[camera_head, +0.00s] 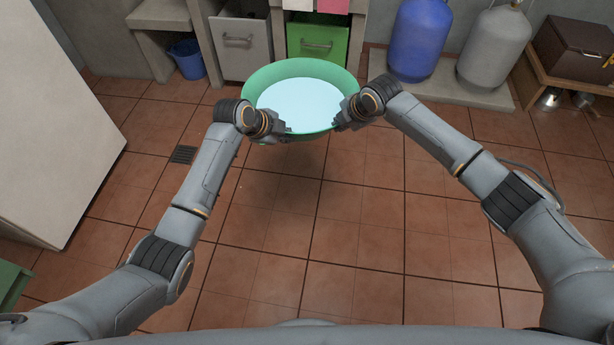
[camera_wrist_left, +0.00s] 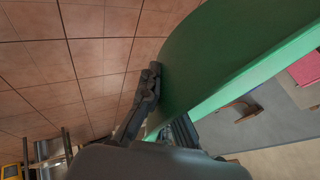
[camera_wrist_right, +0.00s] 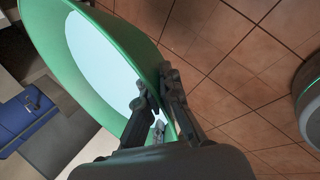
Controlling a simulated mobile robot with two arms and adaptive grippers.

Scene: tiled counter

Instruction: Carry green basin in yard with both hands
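The green basin (camera_head: 258,83) is held up above the tiled floor in the head view, with a pale, light-blue inside. My left gripper (camera_head: 284,130) is at its near left rim. In the left wrist view the fingers (camera_wrist_left: 158,108) sit on either side of the green wall (camera_wrist_left: 225,50). My right gripper (camera_head: 340,124) is at the near right rim. In the right wrist view its fingers (camera_wrist_right: 158,92) close on the rim of the basin (camera_wrist_right: 118,40), one inside and one outside. The basin looks about level.
A blue gas cylinder (camera_head: 418,38) and a grey one (camera_head: 494,46) stand on a low slab at the back right. A brown box (camera_head: 574,50) sits on a wooden stand beyond. Drawers (camera_head: 240,46) and a blue bucket (camera_head: 187,58) are behind. The near floor (camera_head: 330,230) is clear.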

